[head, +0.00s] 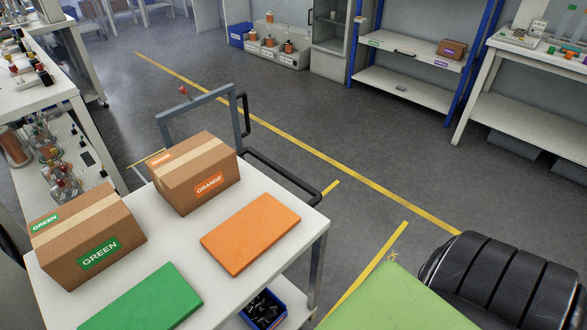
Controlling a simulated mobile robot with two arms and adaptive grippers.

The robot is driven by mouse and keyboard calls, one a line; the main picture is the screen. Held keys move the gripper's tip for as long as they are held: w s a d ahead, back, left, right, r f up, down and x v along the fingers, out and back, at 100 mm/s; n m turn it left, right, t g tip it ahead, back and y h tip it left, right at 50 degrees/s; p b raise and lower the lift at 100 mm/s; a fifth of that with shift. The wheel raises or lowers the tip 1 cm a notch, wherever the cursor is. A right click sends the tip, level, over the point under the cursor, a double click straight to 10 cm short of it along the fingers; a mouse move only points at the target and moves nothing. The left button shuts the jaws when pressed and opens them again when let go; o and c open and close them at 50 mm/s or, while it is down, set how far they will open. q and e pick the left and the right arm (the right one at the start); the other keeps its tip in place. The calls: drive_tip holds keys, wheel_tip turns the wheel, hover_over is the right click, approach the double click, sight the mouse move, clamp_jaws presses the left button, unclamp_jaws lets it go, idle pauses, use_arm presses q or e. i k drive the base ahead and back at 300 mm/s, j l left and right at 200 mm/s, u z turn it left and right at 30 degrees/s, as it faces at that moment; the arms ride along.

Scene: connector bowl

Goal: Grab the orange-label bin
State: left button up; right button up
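A closed cardboard box with orange labels reading ORANGE (192,182) sits on the white top of a cart (238,190), toward its back edge. A second cardboard box with green labels reading GREEN (85,245) sits to its left and nearer, on the same top. An orange flat panel (250,233) lies in front and to the right of the orange-label box. A green flat panel (142,300) lies in front of the green-label box. Neither of my grippers is in view.
A grey cart frame (200,102) with dark handles (285,175) stands behind. A blue bin of dark parts (264,310) sits below the top. A light green surface (396,302) and a black ribbed object (505,280) fill the lower right. Floor beyond is mostly clear.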

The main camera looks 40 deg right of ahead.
sight(265, 312)
drive_tip(key=k+z, duration=0.15)
drive_tip(key=z, duration=0.65)
drive_tip(key=i+l+u, duration=0.15)
drive_tip(key=l+u, duration=0.2)
drive_tip(key=l, duration=0.4)
drive_tip(key=l+u, duration=0.35)
drive_tip(key=l, duration=0.45)
drive_tip(key=l+u, duration=0.35)
drive_tip(key=l, duration=0.45)
